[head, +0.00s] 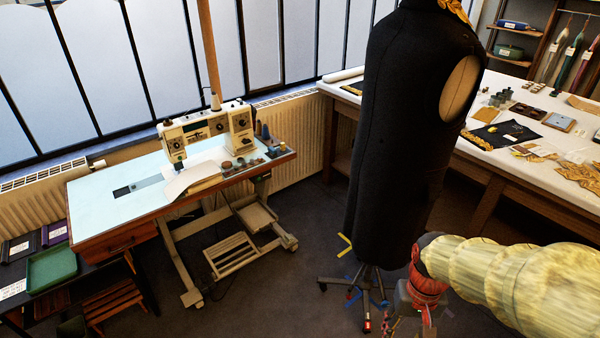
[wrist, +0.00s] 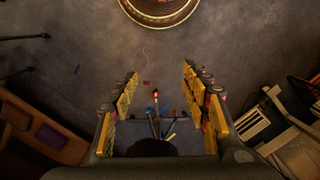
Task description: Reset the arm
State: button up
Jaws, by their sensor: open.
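My arm (head: 510,275), in a pale yellow cover, reaches in from the right edge of the head view. It bends down at a red joint (head: 428,285) in front of the foot of the dress form. My gripper (wrist: 160,88) shows clearly in the wrist view. Its two yellow-padded fingers stand wide apart with nothing held between them. It points down over the grey floor (wrist: 160,55). The feet of the dress form's stand (wrist: 157,125) show beyond and between the fingers, apart from them. The lower part of my gripper is cut off in the head view.
A black dress form (head: 400,130) on a wheeled stand (head: 365,290) is close beside my arm. A white-topped table (head: 545,150) with costume pieces stands behind it. A sewing table (head: 105,205) with a sewing machine (head: 208,130) is at left. Open floor (head: 310,230) lies between.

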jog(key=s+a+r+t, duration=0.2)
jog(key=r+t, duration=0.1)
jog(key=r, duration=0.5)
jog(key=s+a+r+n+t+b, duration=0.1)
jog(key=s+a+r+t, duration=0.1)
jog(key=r, duration=0.6)
jog(key=shift+a+r+n+t, duration=0.2)
jog(key=shift+a+n+t, duration=0.1)
jog(key=shift+t, duration=0.4)
jog(key=shift+c, duration=0.3)
